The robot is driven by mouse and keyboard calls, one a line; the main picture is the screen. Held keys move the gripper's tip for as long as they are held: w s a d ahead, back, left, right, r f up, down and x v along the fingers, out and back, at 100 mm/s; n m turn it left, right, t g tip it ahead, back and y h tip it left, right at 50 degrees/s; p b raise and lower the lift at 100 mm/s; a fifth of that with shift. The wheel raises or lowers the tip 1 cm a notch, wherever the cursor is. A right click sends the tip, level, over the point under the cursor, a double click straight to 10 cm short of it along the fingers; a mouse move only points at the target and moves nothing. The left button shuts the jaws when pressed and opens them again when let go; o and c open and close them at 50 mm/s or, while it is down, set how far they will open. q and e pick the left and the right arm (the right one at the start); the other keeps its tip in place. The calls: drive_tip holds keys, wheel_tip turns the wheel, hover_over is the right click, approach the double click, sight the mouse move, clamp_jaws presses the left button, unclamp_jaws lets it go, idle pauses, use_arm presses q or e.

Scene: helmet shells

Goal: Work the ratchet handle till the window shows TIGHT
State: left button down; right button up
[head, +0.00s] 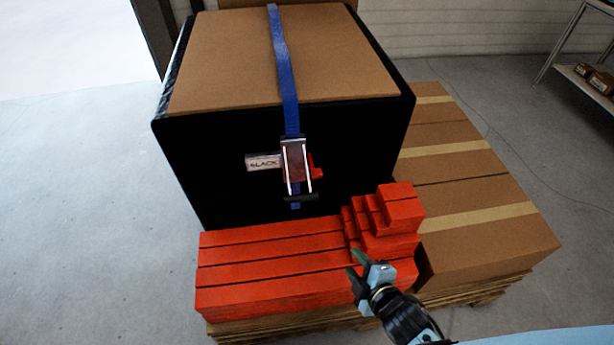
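The ratchet (295,168) sits on the front of a black crate, on a blue strap (284,72) that runs down over the crate's top. Its metal handle (299,186) hangs downward, with a dark grip bar at the lower end. A red part shows behind it on the right. The window (263,162) to the left of the ratchet reads SLACK. My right gripper (359,263) is in front of the red stepped blocks, below and right of the ratchet, apart from it. Its fingers are spread, with nothing seen between them. My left gripper is not in view.
The black crate (210,165) has a cardboard top (220,60). Red boxes (270,265) and stepped red blocks (400,208) stand below it on a wooden pallet (300,325). Taped cartons (470,180) fill the right side. A shelf (585,80) stands far right. Floor at left is clear.

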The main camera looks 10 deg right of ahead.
sight(304, 201)
drive_tip(key=w+a+r+n+t+y+p, duration=0.1)
drive_tip(key=a+r+n+y, duration=0.15)
drive_tip(key=r, duration=0.35)
drive_tip(key=w+a+r+n+t+y+p, duration=0.1)
drive_tip(key=a+r+n+t, duration=0.15)
drive_tip(key=r, duration=0.45)
use_arm(q)
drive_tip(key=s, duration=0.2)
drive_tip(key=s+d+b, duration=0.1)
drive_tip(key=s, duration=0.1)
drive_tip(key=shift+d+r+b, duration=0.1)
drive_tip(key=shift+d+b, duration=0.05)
drive_tip(key=shift+b, duration=0.15)
use_arm(e)
drive_tip(key=shift+n+g, duration=0.35)
drive_tip(key=shift+n, duration=0.05)
drive_tip(key=x, duration=1.3)
drive_tip(key=shift+a+f, duration=0.2)
drive_tip(key=shift+f, duration=0.1)
clamp_jaws()
